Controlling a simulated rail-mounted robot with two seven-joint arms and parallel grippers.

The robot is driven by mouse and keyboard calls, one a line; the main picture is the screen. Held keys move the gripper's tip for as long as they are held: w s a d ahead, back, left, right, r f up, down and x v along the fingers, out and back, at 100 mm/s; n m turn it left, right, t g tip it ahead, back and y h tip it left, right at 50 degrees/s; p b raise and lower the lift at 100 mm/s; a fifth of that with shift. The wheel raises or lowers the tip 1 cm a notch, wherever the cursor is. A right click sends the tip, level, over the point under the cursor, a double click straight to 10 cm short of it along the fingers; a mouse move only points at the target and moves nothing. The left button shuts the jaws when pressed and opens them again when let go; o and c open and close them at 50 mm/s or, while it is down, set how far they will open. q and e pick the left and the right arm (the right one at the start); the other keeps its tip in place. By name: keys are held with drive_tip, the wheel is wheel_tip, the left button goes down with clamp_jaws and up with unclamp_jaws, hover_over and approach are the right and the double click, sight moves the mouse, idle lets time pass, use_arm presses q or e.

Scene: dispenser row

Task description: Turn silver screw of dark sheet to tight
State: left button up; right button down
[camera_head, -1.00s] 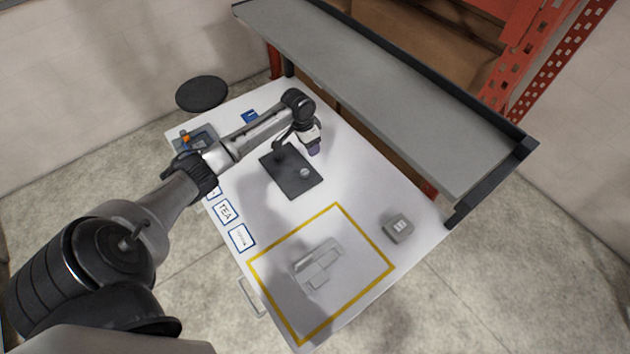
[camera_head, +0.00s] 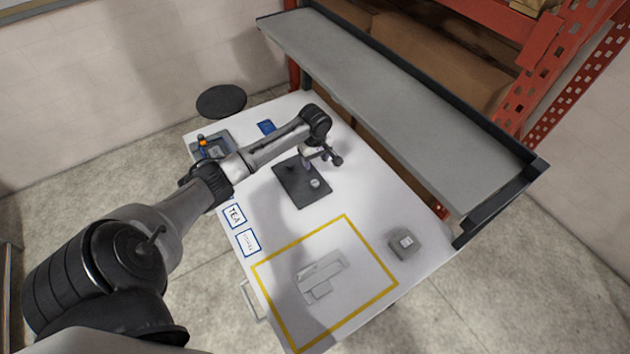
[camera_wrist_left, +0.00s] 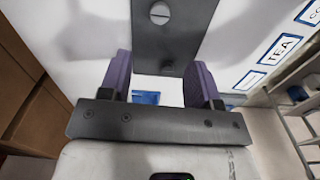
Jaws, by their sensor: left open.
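The dark sheet (camera_head: 296,190) lies on the white table, a little beyond the middle. The silver screw (camera_head: 315,183) shows as a small pale round head on its right part. In the left wrist view the slotted silver screw (camera_wrist_left: 160,13) is near the top edge, on the dark sheet (camera_wrist_left: 180,38). A small dark spot or fastener sits at the sheet's near end. My left gripper (camera_wrist_left: 162,78) is open, with purple-padded fingers on either side of that near end and nothing between them; the screw is farther ahead. In the head view my left gripper (camera_head: 310,160) hovers by the sheet's far right edge.
A yellow outlined square (camera_head: 347,217) holds a pale grey device (camera_head: 320,277). A grey block (camera_head: 405,244) stands at the right. A raised grey shelf (camera_head: 400,100) runs along the table's right side. Label cards (camera_head: 248,242) lie along the left edge.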

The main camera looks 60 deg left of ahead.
sight(315, 182)
use_arm(q)
drive_tip(key=shift+n, duration=0.3)
wheel_tip(315, 182, down, 12)
drive_tip(key=shift+b, duration=0.4)
drive_tip(key=c, duration=0.9)
drive_tip(key=shift+c, duration=0.2)
